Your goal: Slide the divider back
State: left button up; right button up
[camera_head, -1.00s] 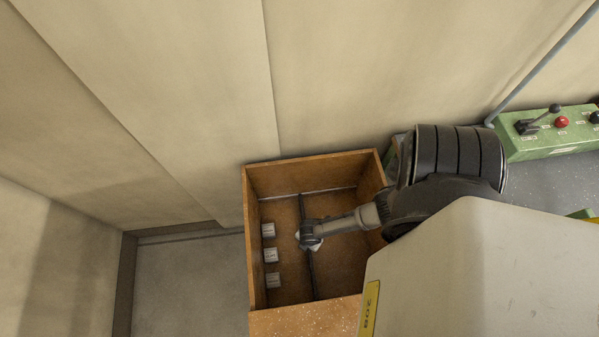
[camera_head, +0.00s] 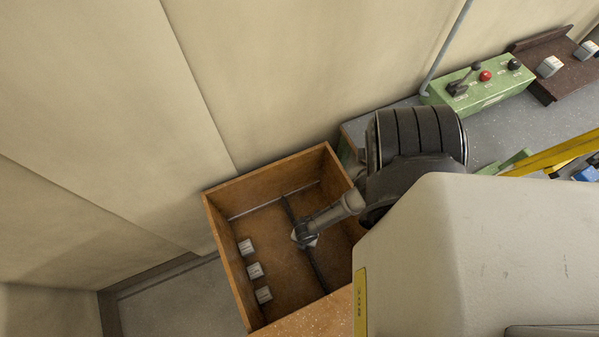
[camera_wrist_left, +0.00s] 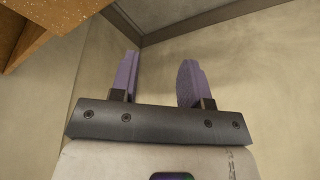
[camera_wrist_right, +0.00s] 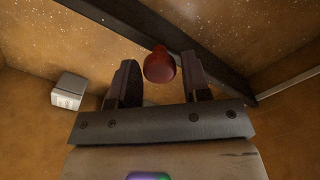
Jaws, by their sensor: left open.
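A wooden box (camera_head: 231,262) stands at the lower middle of the head view. A dark divider (camera_head: 318,268) runs across inside it; it also shows in the right wrist view (camera_wrist_right: 165,38). My right gripper (camera_head: 304,240) is down in the box at the divider. In the right wrist view my right gripper (camera_wrist_right: 163,80) is open, with a red knob (camera_wrist_right: 160,65) between its fingers and small gaps on both sides. The knob seems to be on the divider. In the left wrist view my left gripper (camera_wrist_left: 158,72) is open and empty, in front of a wall.
A green control box (camera_head: 480,87) with a lever and knobs stands at upper right on a grey bench (camera_head: 490,130). Pale walls enclose the back and left.

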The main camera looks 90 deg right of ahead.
jog(key=shift+o, duration=1.3)
jog(key=shift+r, duration=0.1)
notch_tip(320, 180, up, 14)
jog(key=p, duration=0.5)
jog(key=shift+f, duration=0.2)
